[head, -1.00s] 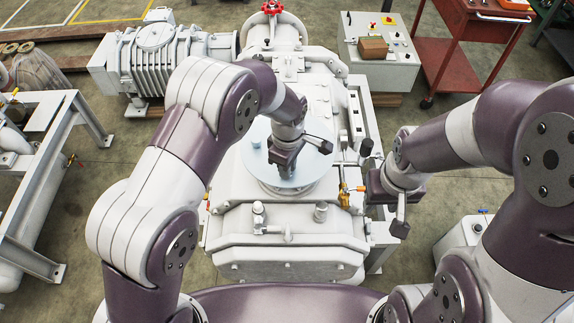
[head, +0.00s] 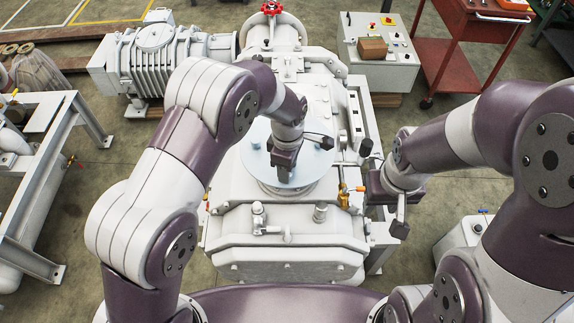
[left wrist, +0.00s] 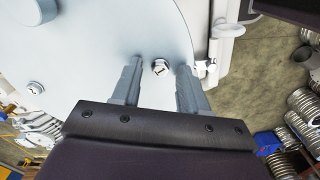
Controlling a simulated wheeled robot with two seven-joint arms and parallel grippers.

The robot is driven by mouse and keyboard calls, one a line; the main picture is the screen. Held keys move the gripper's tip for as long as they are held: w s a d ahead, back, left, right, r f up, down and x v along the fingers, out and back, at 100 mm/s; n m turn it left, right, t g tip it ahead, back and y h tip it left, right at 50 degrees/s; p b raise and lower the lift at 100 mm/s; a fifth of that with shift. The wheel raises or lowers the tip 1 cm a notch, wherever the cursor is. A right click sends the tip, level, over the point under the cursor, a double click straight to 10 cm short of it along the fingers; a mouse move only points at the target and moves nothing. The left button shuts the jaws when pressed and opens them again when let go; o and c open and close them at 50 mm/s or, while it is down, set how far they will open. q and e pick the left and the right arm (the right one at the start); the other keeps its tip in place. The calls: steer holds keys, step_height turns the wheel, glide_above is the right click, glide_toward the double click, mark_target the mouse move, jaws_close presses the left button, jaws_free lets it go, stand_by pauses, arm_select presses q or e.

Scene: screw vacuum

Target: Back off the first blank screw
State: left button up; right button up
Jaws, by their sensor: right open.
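A pale blue round plate (head: 318,170) lies on top of the white vacuum machine (head: 240,185). In the left wrist view a small slotted screw (left wrist: 160,67) at the plate's edge shows between the fingertips of my left gripper (left wrist: 160,72). The fingers are apart, one on each side of it, with a gap visible on both sides; I cannot tell the height between them. In the head view my left gripper (head: 284,170) hides part of the plate. My right gripper (head: 384,188) is open and empty, right of the machine.
A brass valve (head: 346,193) stands on the machine's right side, near my right gripper. A control box (head: 385,60) and a red cart (head: 455,50) are behind at the right. A grey metal frame (head: 45,190) stands at the left. Bare floor lies between.

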arm_select(q)
step_height(320, 180, up, 6)
steer(key=shift+w+r+b, duration=0.1)
steer(key=shift+b, duration=1)
step_height(320, 180, up, 6)
steer(key=p, duration=0.3)
steer(key=shift+r, duration=0.2)
